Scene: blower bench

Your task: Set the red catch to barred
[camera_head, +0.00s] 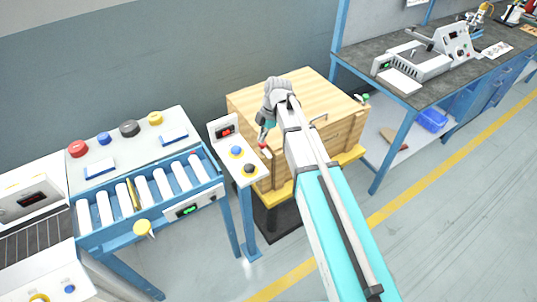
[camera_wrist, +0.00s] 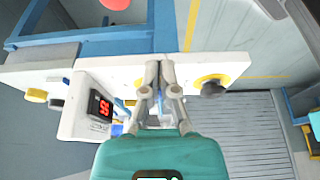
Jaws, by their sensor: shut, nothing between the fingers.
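A small red and white piece (camera_head: 265,151), which looks like the red catch, shows at the left front corner of the wooden chest (camera_head: 315,92) in the head view. It is small and partly behind my gripper, so its setting cannot be read. My gripper (camera_head: 262,138) points down just above and beside it; whether they touch cannot be told. In the wrist view my gripper (camera_wrist: 160,66) is shut and empty, its fingers in front of the white control panel (camera_wrist: 75,125). I cannot make out the red catch in the wrist view.
The control panel (camera_head: 221,143) stands on a blue post close left of the chest, with a red display, a blue button (camera_head: 236,151) and a black knob (camera_head: 249,169). A roller conveyor (camera_head: 187,212) lies left. A workbench (camera_head: 411,98) stands right.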

